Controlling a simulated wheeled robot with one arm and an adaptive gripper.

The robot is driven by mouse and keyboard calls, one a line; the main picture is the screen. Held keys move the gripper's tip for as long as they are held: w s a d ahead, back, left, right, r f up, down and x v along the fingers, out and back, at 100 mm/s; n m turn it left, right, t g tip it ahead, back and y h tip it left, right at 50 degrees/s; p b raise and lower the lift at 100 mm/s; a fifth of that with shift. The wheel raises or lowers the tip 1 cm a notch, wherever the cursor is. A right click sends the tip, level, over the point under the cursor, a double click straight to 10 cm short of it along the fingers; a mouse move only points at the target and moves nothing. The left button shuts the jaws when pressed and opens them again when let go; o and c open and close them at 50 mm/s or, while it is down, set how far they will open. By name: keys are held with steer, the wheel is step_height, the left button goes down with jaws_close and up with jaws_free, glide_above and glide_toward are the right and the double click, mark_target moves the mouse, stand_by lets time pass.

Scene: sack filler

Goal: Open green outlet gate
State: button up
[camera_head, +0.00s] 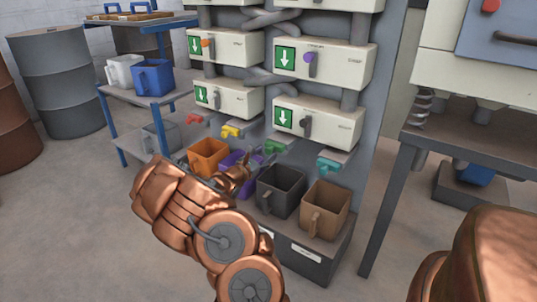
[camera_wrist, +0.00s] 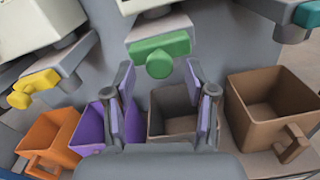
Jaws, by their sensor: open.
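The green outlet gate (camera_wrist: 160,52) sits under the machine at the top middle of the wrist view, with a rounded knob facing me. It also shows in the head view (camera_head: 274,147), between the yellow and teal gates. My gripper (camera_wrist: 159,76) is open and empty, its two purple-padded fingers spread on either side below the green gate. It appears apart from the gate. In the head view my gripper (camera_head: 236,177) is small and partly hidden by my own arm, over the bins.
Yellow (camera_head: 231,131), red (camera_head: 195,118) and teal (camera_head: 329,165) gates flank the green one. Below stand orange (camera_head: 208,156), purple (camera_wrist: 88,128), dark grey (camera_head: 280,189) and brown (camera_head: 325,208) bins. White dispenser boxes (camera_head: 318,121) hang above. A table (camera_head: 405,140) stands at right.

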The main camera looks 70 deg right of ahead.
mark_target(272, 148)
steer(key=shift+b+x, duration=0.3)
steer(key=shift+x, duration=1.1)
steer(key=shift+c, duration=0.2)
jaws_close()
